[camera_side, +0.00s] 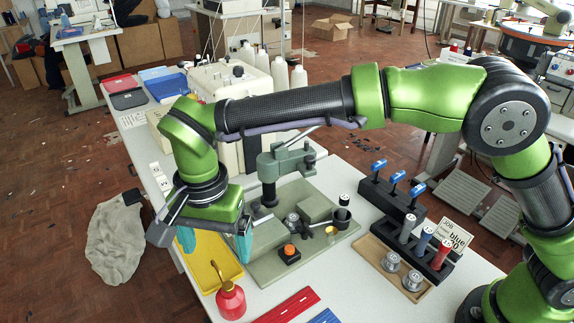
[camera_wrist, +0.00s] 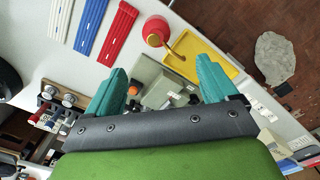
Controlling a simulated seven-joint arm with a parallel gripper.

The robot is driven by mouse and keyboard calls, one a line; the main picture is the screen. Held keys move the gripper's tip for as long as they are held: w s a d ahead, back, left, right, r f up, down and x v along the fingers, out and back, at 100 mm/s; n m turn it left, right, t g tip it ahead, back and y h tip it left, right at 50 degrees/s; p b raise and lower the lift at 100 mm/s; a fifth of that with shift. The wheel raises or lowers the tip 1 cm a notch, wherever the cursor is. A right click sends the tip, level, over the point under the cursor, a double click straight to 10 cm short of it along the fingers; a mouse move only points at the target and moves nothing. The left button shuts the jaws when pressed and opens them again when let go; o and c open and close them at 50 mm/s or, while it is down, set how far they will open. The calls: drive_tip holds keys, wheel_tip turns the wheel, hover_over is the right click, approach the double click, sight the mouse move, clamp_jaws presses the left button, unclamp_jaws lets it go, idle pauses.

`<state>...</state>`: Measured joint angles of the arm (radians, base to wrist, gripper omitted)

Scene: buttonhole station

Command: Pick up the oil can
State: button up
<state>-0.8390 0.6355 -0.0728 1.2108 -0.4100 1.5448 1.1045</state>
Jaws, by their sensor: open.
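The oil can (camera_side: 230,301) is red and round with a brass top and a thin spout. In the side view it stands upright on the white table, by the near end of a yellow tray (camera_side: 207,266). In the wrist view the oil can (camera_wrist: 155,31) shows beyond my fingertips, its spout reaching over the yellow tray (camera_wrist: 205,47). My gripper (camera_side: 215,248) has teal fingers spread apart, with nothing between them. It hangs over the tray area, above and behind the oil can in the side view. The wrist view also shows my gripper (camera_wrist: 162,72) open and empty.
A grey-green press (camera_side: 284,165) on its base plate stands just right of my gripper. Red (camera_side: 288,306) and blue (camera_side: 324,317) slotted strips lie right of the oil can. A black rack (camera_side: 392,198) with blue-handled tools and a wooden tray (camera_side: 376,251) with spools are farther right.

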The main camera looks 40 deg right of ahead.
sight(230, 297)
wheel_tip(230, 297, down, 10)
drive_tip(key=shift+s+f, duration=0.2)
drive_tip(key=shift+f, duration=1.15)
drive_tip(key=shift+s+f, duration=0.2)
drive_tip(key=shift+f, duration=1.1)
drive_tip(key=shift+r, duration=0.1)
drive_tip(key=c, duration=1.4)
